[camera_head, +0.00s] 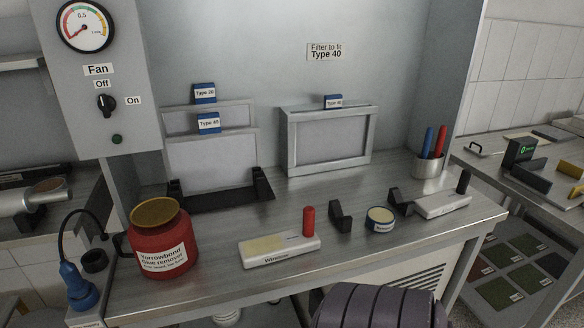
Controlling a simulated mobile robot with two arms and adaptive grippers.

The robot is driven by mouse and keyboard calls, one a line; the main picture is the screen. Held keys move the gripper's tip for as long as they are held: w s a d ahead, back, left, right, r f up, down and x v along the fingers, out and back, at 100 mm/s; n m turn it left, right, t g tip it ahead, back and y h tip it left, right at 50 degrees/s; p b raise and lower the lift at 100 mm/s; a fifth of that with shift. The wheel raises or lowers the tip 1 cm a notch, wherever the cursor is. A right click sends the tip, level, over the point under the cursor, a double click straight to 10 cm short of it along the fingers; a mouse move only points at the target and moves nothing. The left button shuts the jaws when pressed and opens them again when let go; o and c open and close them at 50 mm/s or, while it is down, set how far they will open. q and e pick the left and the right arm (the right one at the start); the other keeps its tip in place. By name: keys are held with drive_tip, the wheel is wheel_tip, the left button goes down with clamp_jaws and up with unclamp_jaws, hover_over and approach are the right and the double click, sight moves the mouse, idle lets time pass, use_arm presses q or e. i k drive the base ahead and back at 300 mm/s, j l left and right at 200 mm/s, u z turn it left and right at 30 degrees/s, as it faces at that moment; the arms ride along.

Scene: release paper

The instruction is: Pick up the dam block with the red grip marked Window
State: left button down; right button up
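The dam block with the red grip (309,222) lies near the front edge of the bench, left of the middle. It is a white block (295,249) with a pale yellowish pad on top and a label on its front that seems to read Window. The red grip stands upright at its right end. A similar white block (440,207) with a black grip (463,181) sits at the right end of the bench; its label is too small to read. Neither of my grippers is in view.
A red glue-remover jar (163,254) stands left of the Window block. A small round tin (380,220) and black brackets (341,216) are to its right. Framed filters (330,140) stand behind. A dark ribbed object (380,308) sits at the front.

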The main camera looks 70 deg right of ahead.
sight(260, 251)
drive_tip(key=z, duration=1.95)
